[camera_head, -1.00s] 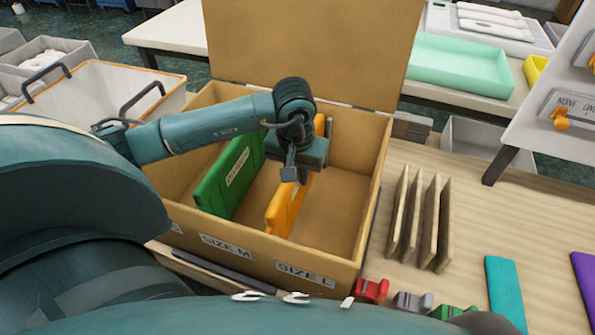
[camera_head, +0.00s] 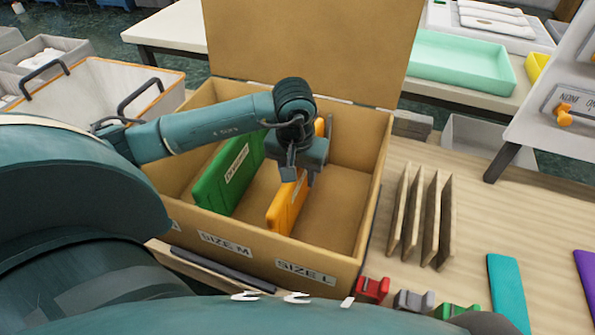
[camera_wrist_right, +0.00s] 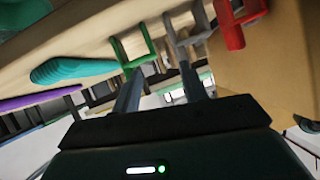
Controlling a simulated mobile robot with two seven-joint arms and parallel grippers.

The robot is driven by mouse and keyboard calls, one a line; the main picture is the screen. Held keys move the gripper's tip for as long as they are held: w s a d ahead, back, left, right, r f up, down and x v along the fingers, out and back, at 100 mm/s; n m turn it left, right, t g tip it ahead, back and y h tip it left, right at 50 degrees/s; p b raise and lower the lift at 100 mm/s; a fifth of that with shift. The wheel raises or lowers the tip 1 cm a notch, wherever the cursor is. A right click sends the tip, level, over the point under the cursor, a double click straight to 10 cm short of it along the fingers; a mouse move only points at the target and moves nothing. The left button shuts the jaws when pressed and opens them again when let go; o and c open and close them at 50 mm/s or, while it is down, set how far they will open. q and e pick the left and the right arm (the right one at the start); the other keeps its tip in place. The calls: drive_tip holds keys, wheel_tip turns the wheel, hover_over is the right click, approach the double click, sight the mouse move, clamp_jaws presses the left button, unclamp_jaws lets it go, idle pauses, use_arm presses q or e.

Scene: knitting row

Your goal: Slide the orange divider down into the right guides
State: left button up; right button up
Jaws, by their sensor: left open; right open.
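The orange divider (camera_head: 287,208) stands on edge inside the cardboard box (camera_head: 325,277), between the SIZE M and SIZE L labels. Its near end reaches close to the front wall; its middle is hidden behind my left gripper. I cannot make out the guides or whether it is fully seated. My left gripper (camera_head: 300,178) is open, with its fingers just over the orange divider's top edge. A green divider (camera_head: 228,178) stands to the left of it. My right gripper (camera_wrist_right: 160,70) is open and empty in the right wrist view.
The lid (camera_head: 310,45) stands up behind the box. Several upright tan panels (camera_head: 432,222) and a teal panel (camera_head: 506,290) are on the table at right. Red (camera_head: 371,290), grey and green clips line the front; they also show near my right gripper's fingers.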

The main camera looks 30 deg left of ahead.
use_arm(q)
drive_tip(key=r, duration=0.4)
drive_tip(key=s+r, duration=0.1)
drive_tip(key=r, duration=0.8)
drive_tip(key=shift+s+d+r, duration=0.1)
drive_tip(key=shift+s+d, duration=0.1)
drive_tip(key=shift+d, duration=0.1)
